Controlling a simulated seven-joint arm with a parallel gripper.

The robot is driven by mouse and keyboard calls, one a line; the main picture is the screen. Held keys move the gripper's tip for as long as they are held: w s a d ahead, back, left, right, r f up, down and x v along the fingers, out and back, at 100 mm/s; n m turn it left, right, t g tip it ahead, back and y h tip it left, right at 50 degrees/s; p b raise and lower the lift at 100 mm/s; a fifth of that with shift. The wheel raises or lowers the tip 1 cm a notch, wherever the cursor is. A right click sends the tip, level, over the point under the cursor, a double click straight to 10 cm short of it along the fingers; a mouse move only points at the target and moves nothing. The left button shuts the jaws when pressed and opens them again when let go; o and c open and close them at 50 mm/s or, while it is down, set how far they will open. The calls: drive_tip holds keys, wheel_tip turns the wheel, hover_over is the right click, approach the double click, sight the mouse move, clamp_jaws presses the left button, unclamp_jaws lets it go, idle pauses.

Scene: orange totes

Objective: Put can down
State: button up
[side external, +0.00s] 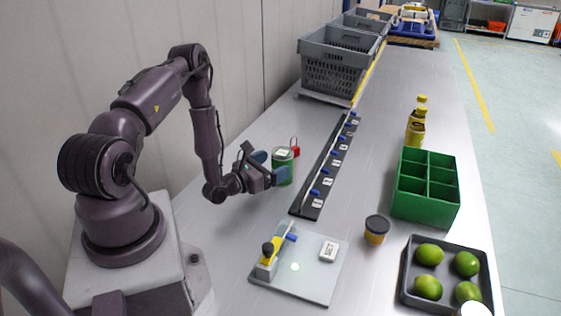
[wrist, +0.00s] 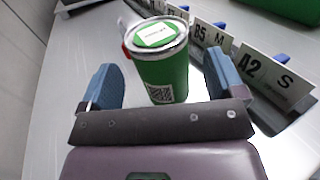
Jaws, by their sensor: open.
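A green can (side external: 281,170) with a pale lid stands upright on the grey table, left of the black strip. My gripper (side external: 269,168) is at the can with its blue-padded fingers apart. In the wrist view the can (wrist: 162,66) stands between and a little beyond the open fingers of my gripper (wrist: 160,82), with a gap visible on both sides. The can's lid carries a white label, and a dark square code shows on its side. A small red padlock-like item (side external: 295,149) is just behind the can, and partly hidden by it in the wrist view.
A black strip with blue clips and labelled cards (side external: 318,185) runs close to the right of the can. A grey board with a yellow clamp (side external: 315,262), a dark-lidded jar (side external: 376,229), a green divided box (side external: 426,204) and a tray of limes (side external: 408,287) stand nearer and right. Grey crates (side external: 333,75) are behind.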

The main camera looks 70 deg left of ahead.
drive_tip(key=v, duration=0.7)
drive_tip(key=shift+s, duration=0.3)
drive_tip(key=shift+d+r, duration=0.2)
drive_tip(key=shift+d, duration=0.05)
drive_tip(key=w+d+r+m+t+h, duration=0.2)
drive_tip(key=w+d+r+m+h, duration=0.3)
drive_tip(key=r+m+h, duration=0.3)
drive_tip(key=s+d+r+m+g+h, duration=0.1)
drive_tip(key=d+r+m+g+h, duration=1.05)
drive_tip(key=d+m, duration=0.3)
drive_tip(key=s+d+r+m+g+y, duration=0.3)
drive_tip(key=s+d+m+g+y, duration=0.25)
drive_tip(key=s+m+g, duration=0.35)
drive_tip(key=s+a+r+m+t+y, duration=0.2)
drive_tip(key=a+r+m+t+y, duration=0.2)
drive_tip(key=r+m+t+y, duration=0.3)
drive_tip(key=shift+r+m+y, duration=0.3)
drive_tip(key=shift+m+y, duration=0.25)
drive_tip(key=shift+y, duration=0.15)
